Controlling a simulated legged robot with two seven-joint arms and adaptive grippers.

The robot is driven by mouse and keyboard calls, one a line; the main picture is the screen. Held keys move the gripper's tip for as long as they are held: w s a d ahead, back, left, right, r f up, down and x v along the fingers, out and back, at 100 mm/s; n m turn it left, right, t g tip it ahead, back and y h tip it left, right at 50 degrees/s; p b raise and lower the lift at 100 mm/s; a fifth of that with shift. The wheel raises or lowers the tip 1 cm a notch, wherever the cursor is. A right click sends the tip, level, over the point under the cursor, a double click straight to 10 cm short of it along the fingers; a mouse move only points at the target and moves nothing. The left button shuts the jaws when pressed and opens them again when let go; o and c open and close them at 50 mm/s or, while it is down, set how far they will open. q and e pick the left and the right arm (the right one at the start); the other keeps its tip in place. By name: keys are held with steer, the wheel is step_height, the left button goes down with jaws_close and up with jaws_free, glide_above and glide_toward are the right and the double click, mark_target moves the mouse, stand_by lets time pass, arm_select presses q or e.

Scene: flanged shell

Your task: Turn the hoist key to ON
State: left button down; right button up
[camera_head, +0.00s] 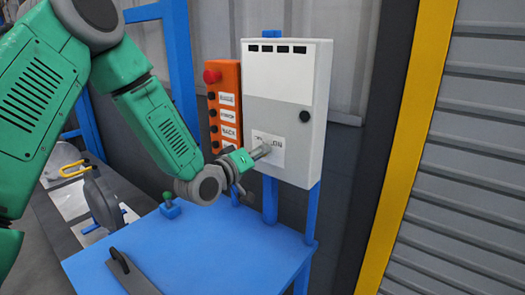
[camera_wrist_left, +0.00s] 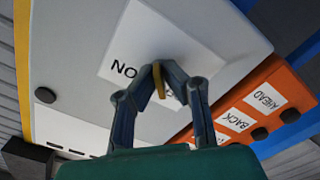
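The hoist key (camera_wrist_left: 158,80) is a thin yellow piece at the white label (camera_wrist_left: 118,55) on the grey and white control box (camera_head: 288,100). My left gripper (camera_head: 264,151) reaches the label from the left in the head view and hides the key there. In the left wrist view its dark fingers (camera_wrist_left: 162,76) are closed in on the yellow key, one on each side. Part of the label's lettering is hidden behind the fingers; "NO" is readable left of them in the wrist view. My right gripper is in neither view.
An orange button panel (camera_head: 224,105) with a red knob stands left of the box. Below is a blue table (camera_head: 210,250) with a dark flat bar (camera_head: 130,273) and a small green-topped knob (camera_head: 169,203). A yellow post (camera_head: 410,150) and grey shutter are to the right.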

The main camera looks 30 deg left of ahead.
arm_select(q)
steer(key=shift+w+a+r, duration=0.1)
steer(key=shift+a+r, duration=0.25)
steer(key=shift+a, duration=0.15)
steer(key=shift+d, duration=0.3)
